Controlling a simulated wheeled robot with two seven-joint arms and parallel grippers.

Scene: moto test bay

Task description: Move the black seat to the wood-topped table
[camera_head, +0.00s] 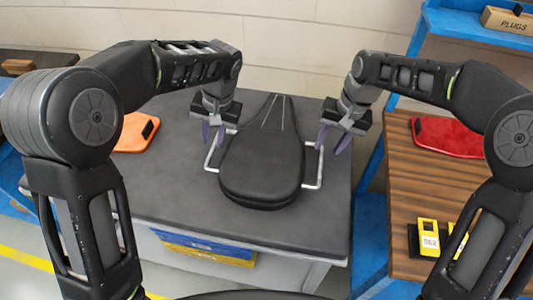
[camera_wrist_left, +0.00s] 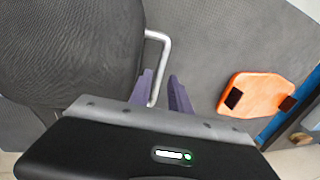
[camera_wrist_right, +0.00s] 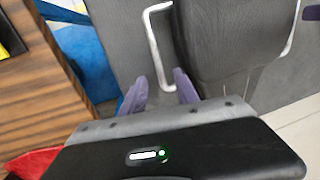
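The black seat (camera_head: 262,165) lies on the dark grey table (camera_head: 170,190), its narrow end pointing away from me. A silver handle (camera_head: 212,152) sticks out on its left side and another (camera_head: 313,170) on its right. My left gripper (camera_head: 213,134) is open, its purple fingers on either side of the left handle (camera_wrist_left: 160,62). My right gripper (camera_head: 335,138) is open, its fingers on either side of the right handle (camera_wrist_right: 153,45). Contact with the handles cannot be told. The wood-topped table (camera_head: 410,185) stands to the right.
A red panel (camera_head: 447,137) lies on the back of the wood-topped table, and a yellow device (camera_head: 428,237) near its front. The wood between them is bare. An orange panel (camera_head: 135,132) lies left of the seat. A blue shelf (camera_head: 470,28) with a PLUGS box (camera_head: 507,20) stands behind.

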